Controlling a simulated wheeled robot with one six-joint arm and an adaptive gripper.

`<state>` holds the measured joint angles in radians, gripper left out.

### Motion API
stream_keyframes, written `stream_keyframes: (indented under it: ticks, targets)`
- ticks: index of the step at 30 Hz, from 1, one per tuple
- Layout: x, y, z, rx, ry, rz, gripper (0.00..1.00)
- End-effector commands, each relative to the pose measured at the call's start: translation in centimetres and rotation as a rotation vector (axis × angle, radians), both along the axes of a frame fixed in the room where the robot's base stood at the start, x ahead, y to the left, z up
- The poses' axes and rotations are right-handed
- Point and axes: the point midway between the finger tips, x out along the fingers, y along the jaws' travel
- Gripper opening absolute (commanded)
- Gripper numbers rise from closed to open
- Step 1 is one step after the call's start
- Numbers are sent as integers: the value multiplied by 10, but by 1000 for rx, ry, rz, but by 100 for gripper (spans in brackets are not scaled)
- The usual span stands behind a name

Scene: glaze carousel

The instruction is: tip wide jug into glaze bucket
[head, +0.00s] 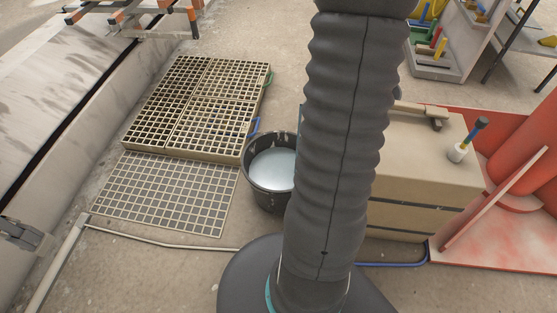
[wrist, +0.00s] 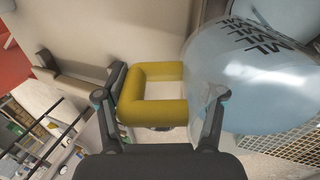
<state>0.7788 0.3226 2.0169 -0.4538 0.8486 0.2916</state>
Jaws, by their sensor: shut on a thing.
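The wide jug (wrist: 245,85) is clear with dark printed markings and fills the right of the wrist view. Its yellow loop handle (wrist: 155,71) lies between the fingers of my gripper (wrist: 166,90), which is shut on it. The jug looks tilted in this view; I cannot tell its true tilt or how much is in it. The glaze bucket (head: 270,168) is dark with pale blue-white glaze inside, and it stands on the floor left of my arm in the head view. My arm hides its right edge. The jug and my gripper do not show in the head view.
Yellowish floor grates (head: 175,155) lie left of the bucket. A beige cabinet (head: 415,160) stands to its right, with a blue-handled brush (head: 474,132) on top. A red-orange structure (head: 520,200) is at far right. A hose (head: 160,242) crosses the floor in front.

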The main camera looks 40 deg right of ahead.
Motion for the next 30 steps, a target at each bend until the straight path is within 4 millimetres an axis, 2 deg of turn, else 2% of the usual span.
stream_keyframes:
  ticks: [30]
  targets:
    - [-2,3,-7,-92,86,-17,0]
